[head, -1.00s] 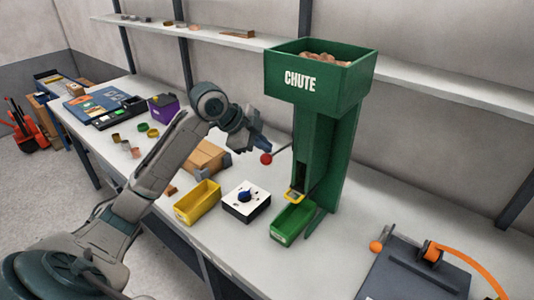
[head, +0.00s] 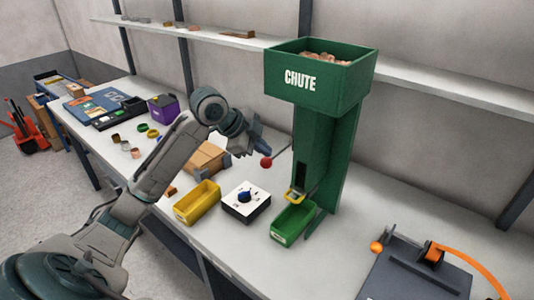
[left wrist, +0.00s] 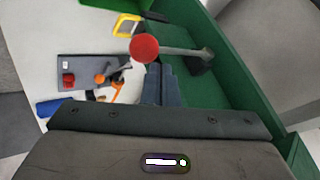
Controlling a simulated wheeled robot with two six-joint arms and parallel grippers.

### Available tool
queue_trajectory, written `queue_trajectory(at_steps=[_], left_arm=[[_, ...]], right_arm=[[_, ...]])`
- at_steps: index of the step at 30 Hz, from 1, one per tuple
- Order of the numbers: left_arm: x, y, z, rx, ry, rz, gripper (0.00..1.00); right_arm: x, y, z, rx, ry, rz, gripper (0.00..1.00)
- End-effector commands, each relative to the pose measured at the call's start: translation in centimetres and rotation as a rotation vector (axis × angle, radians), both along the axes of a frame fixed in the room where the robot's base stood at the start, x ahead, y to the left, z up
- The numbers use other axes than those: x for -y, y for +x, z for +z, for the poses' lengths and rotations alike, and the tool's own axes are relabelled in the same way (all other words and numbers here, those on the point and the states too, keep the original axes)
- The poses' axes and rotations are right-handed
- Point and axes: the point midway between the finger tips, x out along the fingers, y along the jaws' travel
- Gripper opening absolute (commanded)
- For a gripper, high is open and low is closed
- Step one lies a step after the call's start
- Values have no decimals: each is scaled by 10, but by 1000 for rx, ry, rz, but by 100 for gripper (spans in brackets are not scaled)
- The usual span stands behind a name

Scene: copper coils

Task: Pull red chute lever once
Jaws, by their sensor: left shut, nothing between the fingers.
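The green chute (head: 318,105) stands upright on the bench, with copper-coloured pieces in its top hopper. Its lever, a thin rod with a red ball knob (head: 266,162), sticks out from the left side. In the left wrist view the red knob (left wrist: 144,47) and the grey rod show just beyond my fingertips. My left gripper (head: 264,150) is shut and empty, its tips just above the knob in the head view. It also shows in the left wrist view (left wrist: 159,70). I cannot tell if the tips touch the knob. My right gripper is not in view.
A green bin (head: 292,238) sits under the yellow-edged chute mouth. A dark board (head: 420,272) lies at the right.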

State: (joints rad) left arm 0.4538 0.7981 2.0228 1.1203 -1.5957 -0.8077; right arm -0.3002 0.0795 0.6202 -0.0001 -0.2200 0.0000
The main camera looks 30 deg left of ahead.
Motion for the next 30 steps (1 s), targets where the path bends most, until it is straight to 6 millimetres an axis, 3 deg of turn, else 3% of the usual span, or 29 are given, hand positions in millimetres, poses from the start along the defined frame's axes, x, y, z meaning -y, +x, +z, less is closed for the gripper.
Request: queue_trajectory(at_steps=[30], left_arm=[[0,-1,-13,-1,1,0,0]], right_arm=[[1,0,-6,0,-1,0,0]])
